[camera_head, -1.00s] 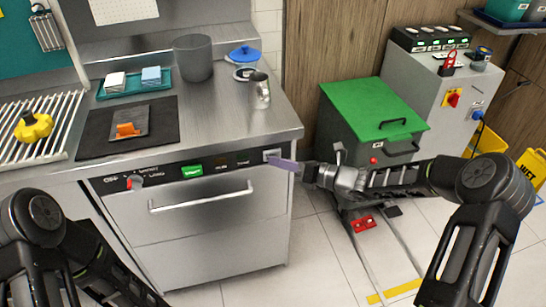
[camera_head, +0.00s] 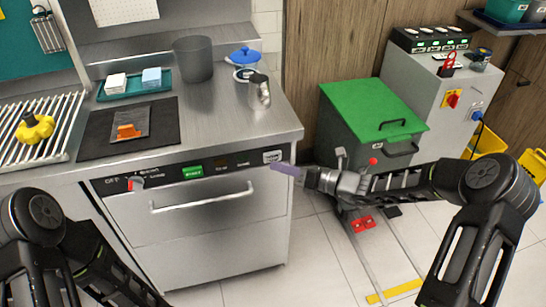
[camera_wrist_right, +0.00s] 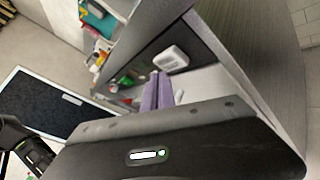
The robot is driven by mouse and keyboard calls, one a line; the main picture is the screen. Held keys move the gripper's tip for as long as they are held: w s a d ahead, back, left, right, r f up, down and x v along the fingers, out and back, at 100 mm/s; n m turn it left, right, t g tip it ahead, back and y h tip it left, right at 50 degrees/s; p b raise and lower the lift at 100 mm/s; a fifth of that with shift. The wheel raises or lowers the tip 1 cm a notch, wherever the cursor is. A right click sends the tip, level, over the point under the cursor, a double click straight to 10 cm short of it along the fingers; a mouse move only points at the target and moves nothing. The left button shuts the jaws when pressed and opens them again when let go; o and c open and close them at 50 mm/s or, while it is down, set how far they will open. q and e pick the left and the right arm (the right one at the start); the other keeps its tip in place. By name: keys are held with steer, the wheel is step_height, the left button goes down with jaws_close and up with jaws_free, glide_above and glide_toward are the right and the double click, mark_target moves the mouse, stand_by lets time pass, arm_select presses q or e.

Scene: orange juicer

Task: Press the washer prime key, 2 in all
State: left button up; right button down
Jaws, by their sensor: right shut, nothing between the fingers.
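The washer prime key (camera_head: 272,156) is a pale rectangular key at the right end of the dark control strip on the steel washer's front. It also shows in the right wrist view as a light raised block (camera_wrist_right: 171,58). My right gripper (camera_head: 274,167) has purple fingers, shut and empty, pointing left just below and in front of the key. In the right wrist view the fingertips (camera_wrist_right: 160,80) are close together, and a gap to the key shows. My left arm is at the lower left, but its gripper is out of view.
The strip also carries a red-and-white knob (camera_head: 136,183) and a green button (camera_head: 192,173). A long handle (camera_head: 217,195) crosses the washer door below. A metal jug (camera_head: 259,92) stands on the counter above. A green-lidded bin (camera_head: 374,110) stands right of the washer.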

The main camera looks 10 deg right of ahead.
steer(key=shift+s, duration=0.15)
steer(key=s+p, duration=0.2)
steer(key=s, duration=0.2)
steer(key=shift+s+d, duration=0.15)
steer(key=shift+s, duration=0.25)
stand_by(0.9)
